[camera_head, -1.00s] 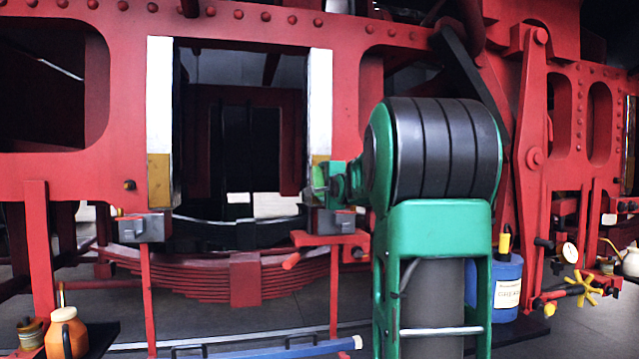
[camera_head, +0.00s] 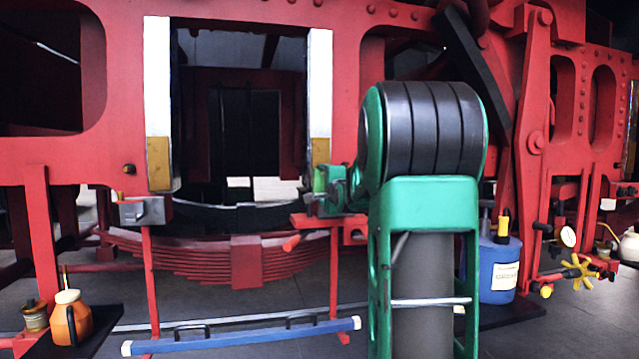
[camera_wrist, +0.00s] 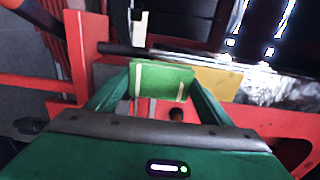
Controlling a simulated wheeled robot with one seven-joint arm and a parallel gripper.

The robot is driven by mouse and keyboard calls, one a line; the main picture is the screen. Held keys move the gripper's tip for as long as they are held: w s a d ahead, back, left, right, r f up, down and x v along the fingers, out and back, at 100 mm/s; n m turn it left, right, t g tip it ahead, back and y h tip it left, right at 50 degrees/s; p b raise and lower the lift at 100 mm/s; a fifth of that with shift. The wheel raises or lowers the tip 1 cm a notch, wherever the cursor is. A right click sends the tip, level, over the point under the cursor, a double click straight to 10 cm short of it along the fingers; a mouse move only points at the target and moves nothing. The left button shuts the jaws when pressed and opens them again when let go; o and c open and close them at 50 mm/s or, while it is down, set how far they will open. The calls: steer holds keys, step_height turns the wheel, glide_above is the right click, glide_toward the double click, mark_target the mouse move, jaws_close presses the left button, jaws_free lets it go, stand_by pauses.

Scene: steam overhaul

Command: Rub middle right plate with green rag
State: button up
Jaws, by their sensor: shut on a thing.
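The middle right plate (camera_head: 320,90) is a tall strip, white above and yellow below, on the right edge of the red frame opening in the head view. In the wrist view its yellow part (camera_wrist: 222,82) and a silvery part (camera_wrist: 265,90) lie right of the rag. My gripper (camera_head: 325,186) is at the plate's lower end in the head view. In the wrist view my gripper is shut on the green rag (camera_wrist: 160,80), a flat light-green pad between the fingers. The rag is close to the yellow part; whether it touches I cannot tell.
A matching plate (camera_head: 158,95) lines the left side of the opening. A grey box (camera_head: 140,211) sits on a red bracket below it. A blue bar (camera_head: 245,336), an orange jug (camera_head: 68,318) and a blue can (camera_head: 499,268) are lower down. The red frame is close around my gripper.

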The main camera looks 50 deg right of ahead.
steer(key=shift+f, duration=0.75)
steer(key=shift+w, duration=0.1)
steer(key=shift+v, duration=3)
steer(key=v, duration=0.3)
